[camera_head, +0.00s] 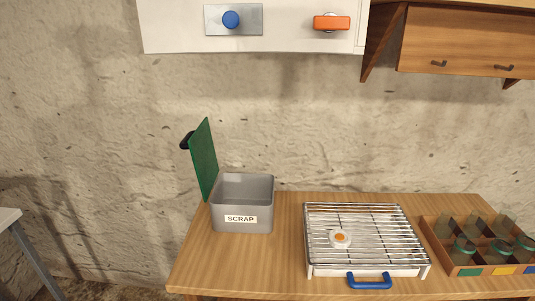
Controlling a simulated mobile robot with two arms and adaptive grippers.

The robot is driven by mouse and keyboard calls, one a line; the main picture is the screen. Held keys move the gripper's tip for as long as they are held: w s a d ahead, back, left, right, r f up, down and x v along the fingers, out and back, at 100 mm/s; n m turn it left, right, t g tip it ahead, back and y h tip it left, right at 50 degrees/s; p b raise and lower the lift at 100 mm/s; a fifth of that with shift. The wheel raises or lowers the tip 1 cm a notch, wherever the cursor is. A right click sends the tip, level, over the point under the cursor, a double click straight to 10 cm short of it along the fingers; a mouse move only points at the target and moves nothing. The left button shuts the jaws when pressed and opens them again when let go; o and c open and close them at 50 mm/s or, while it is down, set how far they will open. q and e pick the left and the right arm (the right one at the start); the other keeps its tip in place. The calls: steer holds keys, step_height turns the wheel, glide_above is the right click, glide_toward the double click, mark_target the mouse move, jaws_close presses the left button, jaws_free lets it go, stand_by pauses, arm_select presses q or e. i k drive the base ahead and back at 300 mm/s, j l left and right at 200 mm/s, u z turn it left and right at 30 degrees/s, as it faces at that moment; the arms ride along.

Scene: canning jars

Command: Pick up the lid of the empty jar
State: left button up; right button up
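Several greenish glass jars (464,246) stand in a divided wooden crate (434,244) at the right edge, partly cut off by the frame. Which jar is empty, and whether the jars have lids on, I cannot tell. Neither of my grippers is in view.
A grey SCRAP bin (242,221) stands at the table's left with its green lid (204,160) raised. The rack's tray has a blue handle (370,281) in front. Wooden tabletop (285,235) is bare between bin and rack. Cabinets (460,42) hang above.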

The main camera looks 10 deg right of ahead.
mark_target(339, 239)
steer(key=i+j+z, duration=0.3)
steer(key=j, duration=0.3)
steer(key=j+z, duration=0.35)
steer(key=j, duration=0.25)
steer(key=j+z, duration=0.3)
steer(key=j, duration=0.4)
steer(key=k+j, duration=0.5)
steer(key=k, duration=0.15)
